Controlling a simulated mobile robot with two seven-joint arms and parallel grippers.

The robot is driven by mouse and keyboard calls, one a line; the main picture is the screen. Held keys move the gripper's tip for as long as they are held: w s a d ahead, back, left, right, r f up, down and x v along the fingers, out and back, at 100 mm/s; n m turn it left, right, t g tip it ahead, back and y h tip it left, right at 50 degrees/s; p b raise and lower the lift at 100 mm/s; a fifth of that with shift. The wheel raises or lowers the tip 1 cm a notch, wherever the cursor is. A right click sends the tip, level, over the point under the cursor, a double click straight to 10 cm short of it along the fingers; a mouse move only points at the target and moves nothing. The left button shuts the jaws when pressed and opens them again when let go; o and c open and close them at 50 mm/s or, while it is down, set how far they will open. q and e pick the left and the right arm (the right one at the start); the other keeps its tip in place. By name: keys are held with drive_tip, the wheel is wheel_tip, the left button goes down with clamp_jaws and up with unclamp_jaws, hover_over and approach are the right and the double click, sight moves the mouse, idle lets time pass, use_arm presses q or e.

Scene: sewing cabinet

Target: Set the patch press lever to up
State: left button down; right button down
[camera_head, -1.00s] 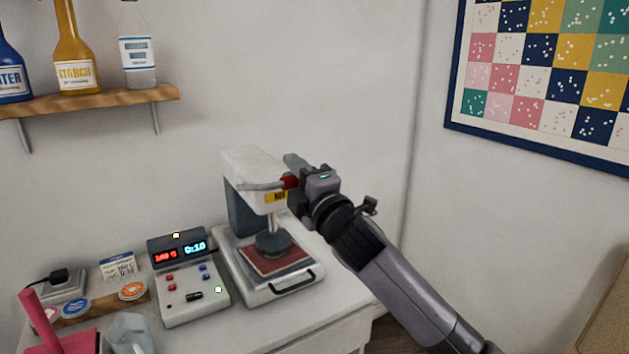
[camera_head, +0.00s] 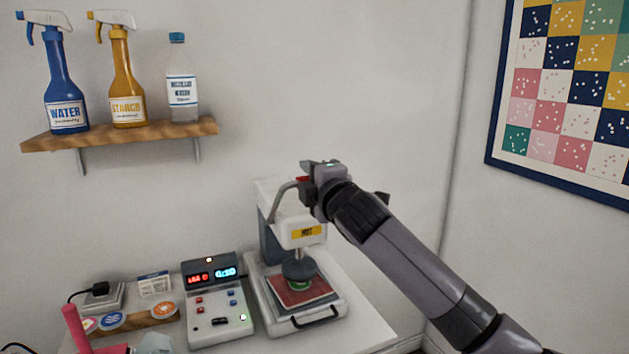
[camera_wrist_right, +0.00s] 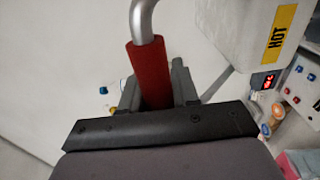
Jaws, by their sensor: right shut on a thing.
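The patch press (camera_head: 270,240) stands on the white table against the wall, with a yellow HOT label on its white head. Its grey lever (camera_head: 278,203) slants upward along the head to a red grip. My right gripper (camera_head: 306,184) is shut on this red grip, above the head. In the wrist view the red grip (camera_wrist_right: 150,75) sits between the fingers, and the bent grey rod rises from it. The dark round press plate (camera_head: 299,269) hangs over a red cloth (camera_head: 305,294); a green patch (camera_head: 299,285) shows under it. My left gripper is not in view.
A control box (camera_head: 218,305) with lit displays stands left of the press. Coloured round patches lie farther left. A wooden shelf (camera_head: 120,135) with spray bottles hangs above left. A patchwork picture (camera_head: 565,100) hangs on the right wall.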

drive_tip(key=shift+w+a+r+g, duration=0.15)
drive_tip(key=shift+w+g, duration=0.45)
drive_tip(key=shift+w+a+r+g+h, duration=0.2)
drive_tip(key=shift+w+g+h, duration=0.2)
idle(1.5)
drive_tip(key=c, duration=0.9)
unclamp_jaws()
drive_tip(key=shift+c, duration=0.2)
drive_tip(key=shift+w, duration=0.15)
drive_tip(key=shift+r, duration=0.1)
